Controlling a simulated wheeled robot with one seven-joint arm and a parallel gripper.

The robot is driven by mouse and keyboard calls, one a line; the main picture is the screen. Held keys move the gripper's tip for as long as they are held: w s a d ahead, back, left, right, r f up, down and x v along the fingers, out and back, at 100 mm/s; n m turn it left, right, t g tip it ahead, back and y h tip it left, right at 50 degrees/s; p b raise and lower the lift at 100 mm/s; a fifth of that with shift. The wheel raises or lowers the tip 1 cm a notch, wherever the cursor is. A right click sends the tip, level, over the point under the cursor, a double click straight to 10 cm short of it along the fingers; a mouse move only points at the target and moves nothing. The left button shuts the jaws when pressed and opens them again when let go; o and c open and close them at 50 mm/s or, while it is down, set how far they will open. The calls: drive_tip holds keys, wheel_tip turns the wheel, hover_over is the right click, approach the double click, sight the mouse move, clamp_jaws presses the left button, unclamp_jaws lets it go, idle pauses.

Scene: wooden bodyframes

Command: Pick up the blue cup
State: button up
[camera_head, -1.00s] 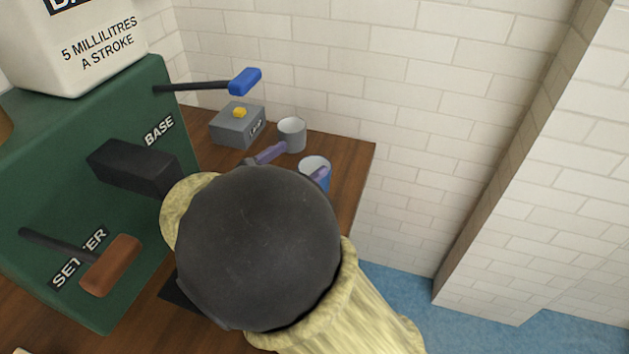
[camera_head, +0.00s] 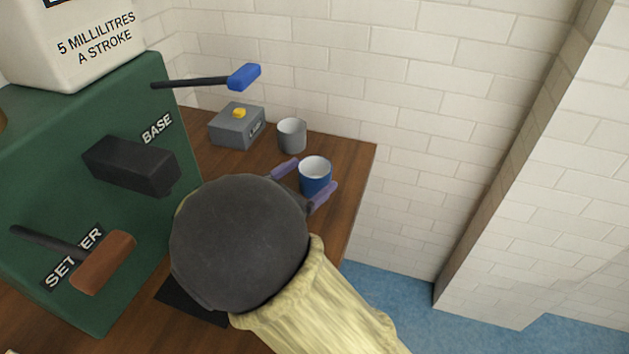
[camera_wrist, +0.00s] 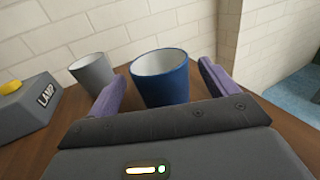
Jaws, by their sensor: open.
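The blue cup (camera_head: 316,182) stands upright on the wooden counter near its right edge, with a white inside. It also shows in the wrist view (camera_wrist: 163,84), between the two purple fingers. My gripper (camera_head: 305,183) is open, with one finger on either side of the cup. In the wrist view, gaps show between the cup and the fingers, the wider one on the right. The cup's lower front is hidden in the wrist view by my gripper's body.
A grey cup (camera_head: 292,136) stands just behind and left of the blue cup. A grey lamp box (camera_head: 232,128) with a yellow button is farther left. A green machine (camera_head: 70,180) with levers fills the left. The counter (camera_head: 352,165) ends close on the right, by a tiled wall.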

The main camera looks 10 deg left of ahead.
sight(324, 165)
drive_tip(key=x, duration=0.4)
drive_tip(key=shift+w+d, duration=0.15)
drive_tip(key=shift+w, duration=0.1)
drive_tip(key=c, duration=1.2)
drive_tip(key=shift+o, duration=0.2)
wheel_tip(324, 165, up, 10)
drive_tip(key=p, duration=0.1)
drive_tip(key=shift+p, duration=0.35)
